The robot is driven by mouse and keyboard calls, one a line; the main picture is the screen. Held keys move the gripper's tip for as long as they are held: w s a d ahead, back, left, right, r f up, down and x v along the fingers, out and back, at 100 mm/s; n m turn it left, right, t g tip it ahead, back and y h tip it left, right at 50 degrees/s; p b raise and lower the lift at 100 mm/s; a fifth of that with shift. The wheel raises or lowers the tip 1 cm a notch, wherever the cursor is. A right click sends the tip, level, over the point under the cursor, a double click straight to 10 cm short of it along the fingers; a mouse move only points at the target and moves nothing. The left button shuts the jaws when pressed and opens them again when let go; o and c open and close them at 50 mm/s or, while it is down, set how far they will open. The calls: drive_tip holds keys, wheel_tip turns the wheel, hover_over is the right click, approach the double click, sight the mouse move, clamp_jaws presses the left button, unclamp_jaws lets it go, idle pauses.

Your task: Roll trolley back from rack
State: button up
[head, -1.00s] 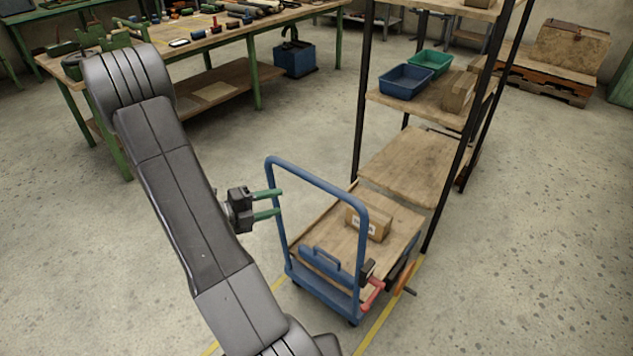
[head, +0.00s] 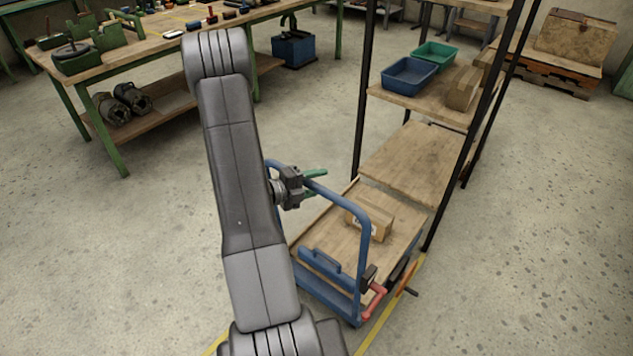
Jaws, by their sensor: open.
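The trolley (head: 318,271) has a wooden deck and a blue tube push handle (head: 347,205) standing at its near end. It stands close against the rack (head: 409,165), which has black posts and wooden shelves. A cardboard box (head: 371,214) lies on the deck. My gripper (head: 318,180) is open, its green fingers pointing right at the height of the handle's top bar. The fingers overlap the bar in the picture; I cannot tell whether the bar lies between them.
A blue bin (head: 409,77) and a green bin (head: 436,55) sit on a rack shelf. A green-legged workbench (head: 160,45) with tools stands at the back left. Yellow floor lines run beside the trolley. The floor at right and left is clear.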

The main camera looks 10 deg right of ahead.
clamp_jaws()
idle(0.3)
